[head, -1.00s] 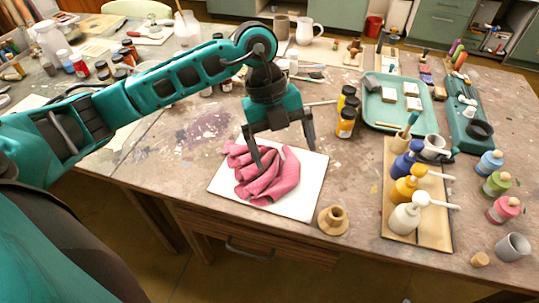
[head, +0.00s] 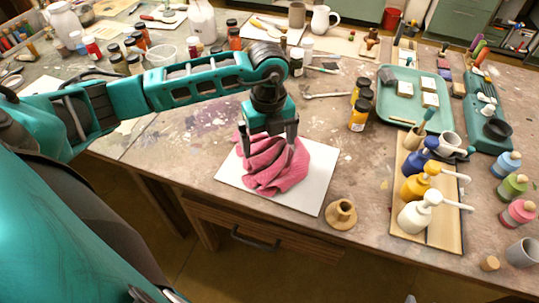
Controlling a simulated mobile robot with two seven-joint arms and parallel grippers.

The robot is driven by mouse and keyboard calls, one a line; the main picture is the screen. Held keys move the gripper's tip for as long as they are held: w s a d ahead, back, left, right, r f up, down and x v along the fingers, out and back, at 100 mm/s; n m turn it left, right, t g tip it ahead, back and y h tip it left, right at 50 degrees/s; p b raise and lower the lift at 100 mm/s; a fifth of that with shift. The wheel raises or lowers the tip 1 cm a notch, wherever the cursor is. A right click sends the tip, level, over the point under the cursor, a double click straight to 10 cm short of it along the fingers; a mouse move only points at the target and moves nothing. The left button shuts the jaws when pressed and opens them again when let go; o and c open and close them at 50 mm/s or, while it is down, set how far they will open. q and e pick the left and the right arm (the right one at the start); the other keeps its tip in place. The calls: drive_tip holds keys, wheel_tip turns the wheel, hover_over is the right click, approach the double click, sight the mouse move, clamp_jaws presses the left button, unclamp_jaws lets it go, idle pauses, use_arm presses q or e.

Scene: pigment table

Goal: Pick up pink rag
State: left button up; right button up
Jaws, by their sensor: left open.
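The pink rag (head: 275,170) lies crumpled on a white sheet (head: 316,188) near the front edge of the table. My left gripper (head: 269,150) is directly over the rag, pointing down. Its two fingers are apart, one at the left part of the rag and one at the right, with rag cloth between them. I cannot tell how firmly the fingertips touch the cloth. My right gripper is not in view.
A small tan wooden cup (head: 341,214) stands right of the sheet. A wooden board (head: 432,226) with pump bottles is farther right. Dark-lidded jars (head: 360,108) and a green tray (head: 421,79) stand behind. A drawer (head: 255,238) is below the table edge.

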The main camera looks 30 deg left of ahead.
sight(269, 149)
use_arm(q)
wheel_tip(269, 149, down, 2)
drive_tip(key=shift+f, duration=0.25)
drive_tip(key=c, duration=0.7)
wheel_tip(269, 149, up, 20)
drive_tip(key=p, duration=0.1)
drive_tip(key=shift+p, duration=0.3)
